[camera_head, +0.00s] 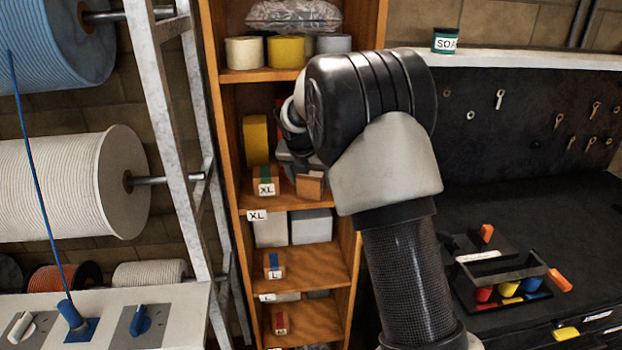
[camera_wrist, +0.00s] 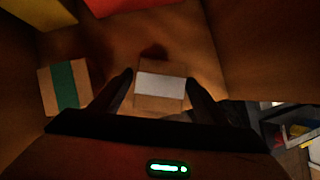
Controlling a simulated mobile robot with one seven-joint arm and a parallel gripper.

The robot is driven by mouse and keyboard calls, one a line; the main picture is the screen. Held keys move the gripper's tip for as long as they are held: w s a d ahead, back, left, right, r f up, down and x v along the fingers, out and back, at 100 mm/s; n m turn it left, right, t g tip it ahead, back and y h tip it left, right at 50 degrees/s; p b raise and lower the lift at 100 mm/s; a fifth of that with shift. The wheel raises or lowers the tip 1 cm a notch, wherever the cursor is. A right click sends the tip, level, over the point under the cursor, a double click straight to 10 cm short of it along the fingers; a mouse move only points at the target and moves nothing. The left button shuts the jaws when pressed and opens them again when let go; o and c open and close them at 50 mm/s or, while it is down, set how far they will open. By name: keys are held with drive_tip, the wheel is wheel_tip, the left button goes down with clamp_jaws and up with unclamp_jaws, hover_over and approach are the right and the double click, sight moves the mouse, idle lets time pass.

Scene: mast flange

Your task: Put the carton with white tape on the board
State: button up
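The carton with white tape (camera_wrist: 160,84) sits between the fingertips of my gripper (camera_wrist: 160,82) in the wrist view. The fingers are apart, close along its two sides; I cannot tell whether they press on it. In the head view the brown carton (camera_head: 310,187) is below my gripper (camera_head: 300,165), near the front of the cabinet's XL shelf; its tape does not show there. A carton with green tape (camera_wrist: 64,88) stands to its left, also in the head view (camera_head: 265,187). Which surface is the board is not clear.
The wooden cabinet (camera_head: 230,150) has narrow side walls around my gripper. A yellow box (camera_head: 256,140) stands behind the green-taped carton. Lower shelves hold a blue-taped carton (camera_head: 273,264) and a red-taped one (camera_head: 280,318). A black tray (camera_head: 500,290) lies on the dark bench at right.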

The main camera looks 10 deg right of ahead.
drive_tip(key=shift+s+a+r, duration=0.1)
drive_tip(key=shift+s+r, duration=0.05)
drive_tip(key=shift+r, duration=0.35)
drive_tip(key=s+d+r+m, duration=0.2)
drive_tip(key=s+r+m, duration=0.8)
drive_tip(key=s+r, duration=0.45)
drive_tip(key=s+f+m+y, duration=0.1)
drive_tip(key=s+f+m, duration=0.1)
drive_tip(key=s+m, duration=0.8)
drive_tip(key=s+f+m+y, duration=0.1)
drive_tip(key=s+f+m, duration=0.1)
drive_tip(key=s+m, duration=0.9)
drive_tip(key=s, duration=0.6)
drive_tip(key=shift+s+d+f+m, duration=0.15)
drive_tip(key=shift+d+f+m, duration=0.1)
drive_tip(key=shift+f+m, duration=0.1)
